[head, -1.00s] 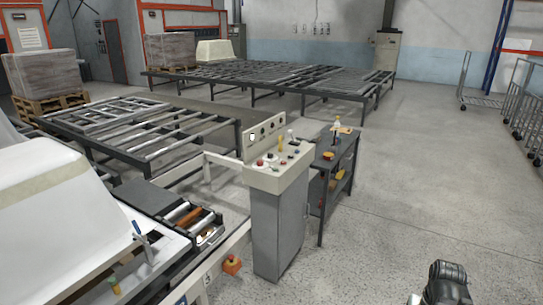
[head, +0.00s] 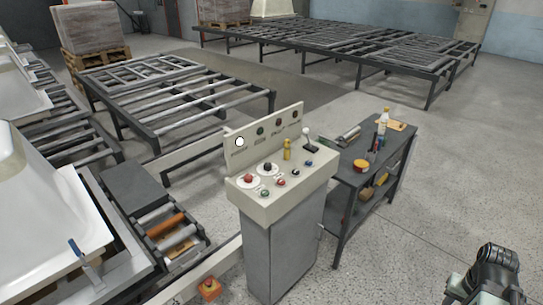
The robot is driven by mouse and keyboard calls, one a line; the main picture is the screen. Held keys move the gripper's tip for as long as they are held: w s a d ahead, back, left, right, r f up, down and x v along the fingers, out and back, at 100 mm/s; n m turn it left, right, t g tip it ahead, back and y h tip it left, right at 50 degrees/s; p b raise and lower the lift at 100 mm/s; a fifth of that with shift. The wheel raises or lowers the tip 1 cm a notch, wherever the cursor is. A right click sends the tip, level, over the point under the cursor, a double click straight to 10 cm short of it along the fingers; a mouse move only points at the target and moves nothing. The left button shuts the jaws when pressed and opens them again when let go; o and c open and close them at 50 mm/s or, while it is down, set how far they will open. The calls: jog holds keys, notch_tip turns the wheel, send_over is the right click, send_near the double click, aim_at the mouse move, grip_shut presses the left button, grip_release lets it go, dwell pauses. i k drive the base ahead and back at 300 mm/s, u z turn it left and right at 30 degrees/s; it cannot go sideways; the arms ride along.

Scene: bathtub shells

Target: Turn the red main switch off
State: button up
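A grey control console (head: 285,245) with a cream sloped panel (head: 300,186) stands in the middle of the head view. On the panel are a red round knob on a white disc (head: 249,181) and a dark and red knob on another white disc (head: 268,168). Part of my arm shows at the lower right, apart from the console. My gripper's fingers are not in view.
A dark workbench (head: 369,158) with bottles and tools stands right of the console. Roller frames (head: 178,95) and white tub shells (head: 45,205) fill the left. Floor at right is clear.

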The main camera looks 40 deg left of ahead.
aim_at(248, 178)
jog(key=u, duration=0.05)
jog(key=i, duration=0.95)
jog(key=u, duration=3.9)
jog(key=i, duration=1)
jog(key=z, duration=0.1)
